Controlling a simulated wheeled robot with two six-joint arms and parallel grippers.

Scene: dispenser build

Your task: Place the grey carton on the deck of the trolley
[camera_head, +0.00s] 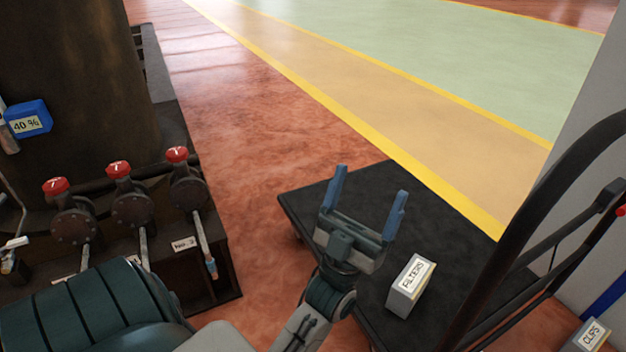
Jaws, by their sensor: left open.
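A grey carton (401,298) with a white label reading FILTERS rests on the black deck of the trolley (448,225), toward its near side. My left gripper (370,188) is open and empty, its two blue fingers spread above the deck. It is up and to the left of the FILTERS carton in the picture and apart from it. Another grey carton (577,343), labelled CLIPS, shows at the lower right corner, beyond the trolley's handle; what it stands on is unclear. My right gripper does not show.
The trolley's black tubular handle (522,235) rises at the right. A dark dispenser unit with red-capped valves (119,169) and a blue 40 % tag (27,119) stands at the left. Red floor (262,135) lies open between it and the trolley. A grey wall edges the right.

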